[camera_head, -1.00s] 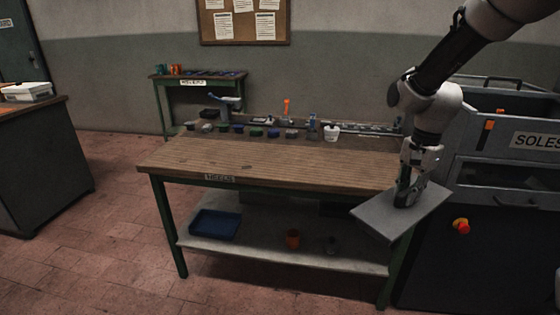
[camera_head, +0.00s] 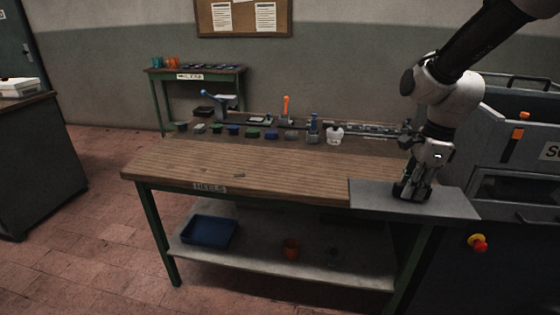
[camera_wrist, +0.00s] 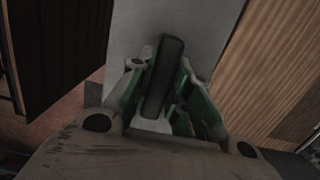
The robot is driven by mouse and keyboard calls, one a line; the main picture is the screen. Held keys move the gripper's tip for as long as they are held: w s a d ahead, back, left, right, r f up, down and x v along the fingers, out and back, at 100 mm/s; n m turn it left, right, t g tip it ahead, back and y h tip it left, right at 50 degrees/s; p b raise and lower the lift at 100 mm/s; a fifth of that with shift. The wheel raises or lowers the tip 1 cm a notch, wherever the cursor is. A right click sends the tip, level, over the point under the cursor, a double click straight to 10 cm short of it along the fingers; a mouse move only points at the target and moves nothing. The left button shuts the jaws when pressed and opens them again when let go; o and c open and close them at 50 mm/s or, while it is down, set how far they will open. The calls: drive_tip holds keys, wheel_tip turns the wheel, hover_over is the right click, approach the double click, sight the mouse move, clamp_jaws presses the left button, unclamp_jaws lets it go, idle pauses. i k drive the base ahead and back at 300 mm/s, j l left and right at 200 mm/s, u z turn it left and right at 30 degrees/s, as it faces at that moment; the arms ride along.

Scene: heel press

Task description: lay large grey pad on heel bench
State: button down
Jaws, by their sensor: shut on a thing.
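The large grey pad (camera_head: 447,204) is a flat, rectangular slab with a dark upright handle, seen best in the wrist view (camera_wrist: 168,70). My gripper (camera_head: 411,192) is shut on this handle, above the pad. In the head view the pad is at the right front corner of the heel bench (camera_head: 250,165); its left part overlaps the bench top and its right part sticks out past the bench. I cannot tell whether it touches the bench top. The bench has a wooden top, green legs and a label reading HEELS. Its wood also shows at the right of the wrist view (camera_wrist: 275,70).
Several small coloured blocks and tools stand along the bench's back, including a white cup (camera_head: 334,135). A dark machine (camera_head: 520,190) with a red button stands at the right.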

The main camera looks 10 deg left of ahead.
sight(380, 176)
drive_tip(key=i, duration=1.05)
